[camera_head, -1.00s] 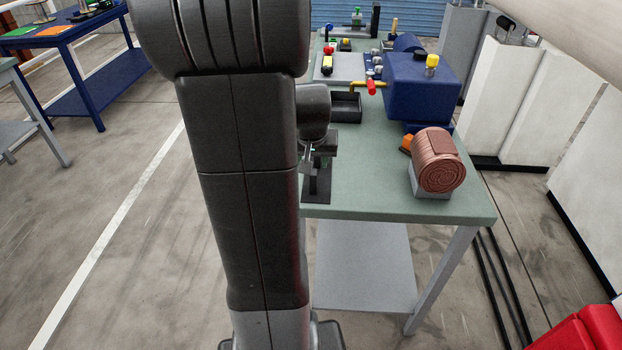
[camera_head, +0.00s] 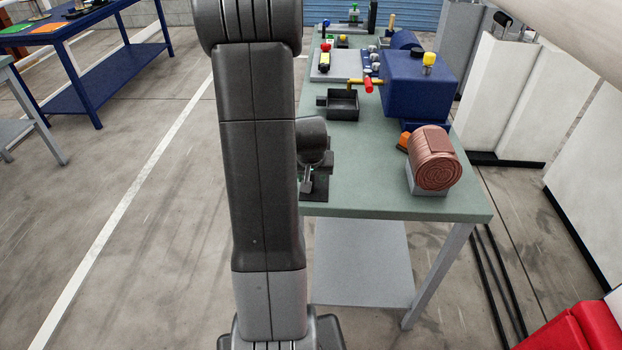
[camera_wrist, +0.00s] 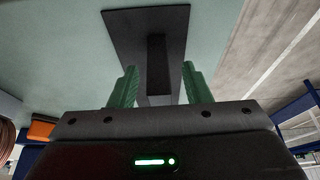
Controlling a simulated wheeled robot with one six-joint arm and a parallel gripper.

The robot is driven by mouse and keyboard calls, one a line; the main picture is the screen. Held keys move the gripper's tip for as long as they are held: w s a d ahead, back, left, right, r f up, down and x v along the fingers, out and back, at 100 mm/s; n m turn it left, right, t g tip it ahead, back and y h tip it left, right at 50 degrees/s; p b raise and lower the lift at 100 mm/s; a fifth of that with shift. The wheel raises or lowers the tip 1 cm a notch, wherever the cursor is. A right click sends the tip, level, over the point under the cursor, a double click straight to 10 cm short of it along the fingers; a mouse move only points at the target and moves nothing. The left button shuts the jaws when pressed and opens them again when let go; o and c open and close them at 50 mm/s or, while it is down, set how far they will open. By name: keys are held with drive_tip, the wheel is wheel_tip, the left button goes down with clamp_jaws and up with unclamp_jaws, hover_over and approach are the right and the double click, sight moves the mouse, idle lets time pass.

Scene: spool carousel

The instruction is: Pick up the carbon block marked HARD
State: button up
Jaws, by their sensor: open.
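In the wrist view a dark upright piece (camera_wrist: 157,55) stands on a flat dark plate (camera_wrist: 120,25) on the green-grey bench top. No marking is readable on it, so I cannot tell whether it is the carbon block marked HARD. My gripper (camera_wrist: 159,66) is open, with one green finger on each side of the upright piece and gaps showing between. In the head view my gripper (camera_head: 317,172) is low over the dark plate (camera_head: 315,192) at the bench's near left edge, partly hidden by my arm.
A copper-coloured coil (camera_head: 436,160) on a grey cradle sits to the right on the bench (camera_head: 370,200). A dark open tray (camera_head: 343,106) and a blue machine (camera_head: 418,88) with a red-ended handle lie behind. The bench between the plate and the coil is clear.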

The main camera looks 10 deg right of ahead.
clamp_jaws()
idle(0.3)
